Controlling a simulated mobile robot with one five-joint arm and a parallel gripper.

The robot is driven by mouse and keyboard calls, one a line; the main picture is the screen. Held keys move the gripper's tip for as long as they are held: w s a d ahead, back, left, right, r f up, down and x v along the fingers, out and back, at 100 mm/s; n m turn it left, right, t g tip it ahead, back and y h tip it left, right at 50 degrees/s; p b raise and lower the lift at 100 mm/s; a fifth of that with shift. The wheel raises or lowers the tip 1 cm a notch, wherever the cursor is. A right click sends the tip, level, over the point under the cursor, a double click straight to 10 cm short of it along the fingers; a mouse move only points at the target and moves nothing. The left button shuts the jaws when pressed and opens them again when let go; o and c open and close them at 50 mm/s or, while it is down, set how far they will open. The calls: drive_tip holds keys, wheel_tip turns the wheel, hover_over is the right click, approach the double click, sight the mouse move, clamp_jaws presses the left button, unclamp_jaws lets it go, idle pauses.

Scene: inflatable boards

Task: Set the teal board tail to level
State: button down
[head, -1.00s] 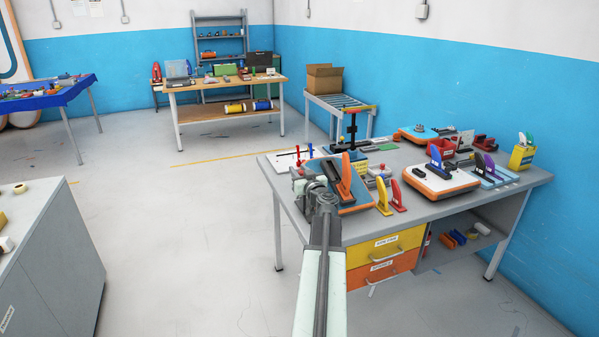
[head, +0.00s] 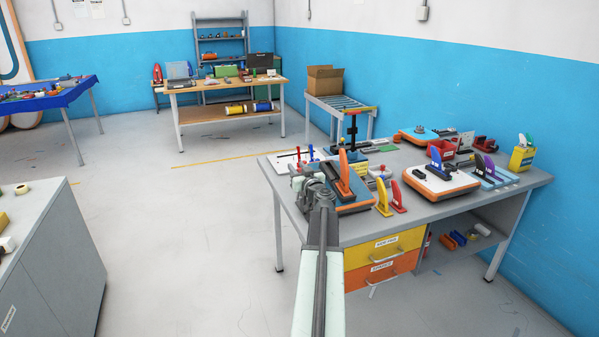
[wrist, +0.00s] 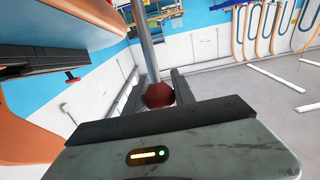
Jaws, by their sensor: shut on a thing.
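A teal-topped board tail (head: 366,190) with an orange edge sits at the near left end of the grey workbench. An orange fin (head: 343,165) stands on it beside a dark bar. My gripper (head: 314,186) is at the board's left side. In the wrist view, my gripper (wrist: 158,88) is shut on a dark red knob (wrist: 158,96) at the end of a grey metal rod (wrist: 146,42). The orange board edge (wrist: 75,12), a black bar and an orange shape fill the left of that view. The knob is hidden behind my arm in the head view.
Yellow and red fins (head: 390,196) stand just right of the board. Another white-topped orange board (head: 438,184) lies farther right on the workbench (head: 505,195). The floor left of the bench is clear.

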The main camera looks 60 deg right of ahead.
drive_tip(key=shift+f+x, duration=0.15)
drive_tip(key=shift+x, duration=0.6)
drive_tip(key=shift+f+x, duration=0.1)
drive_tip(key=shift+x, duration=0.6)
drive_tip(key=c, duration=1.1)
unclamp_jaws()
drive_tip(key=shift+w+d+f, duration=0.1)
drive_tip(key=shift+w+f, duration=0.05)
drive_tip(key=v, duration=0.7)
drive_tip(key=shift+s+a, duration=0.25)
drive_tip(key=shift+s, duration=0.05)
drive_tip(key=shift+s, duration=0.15)
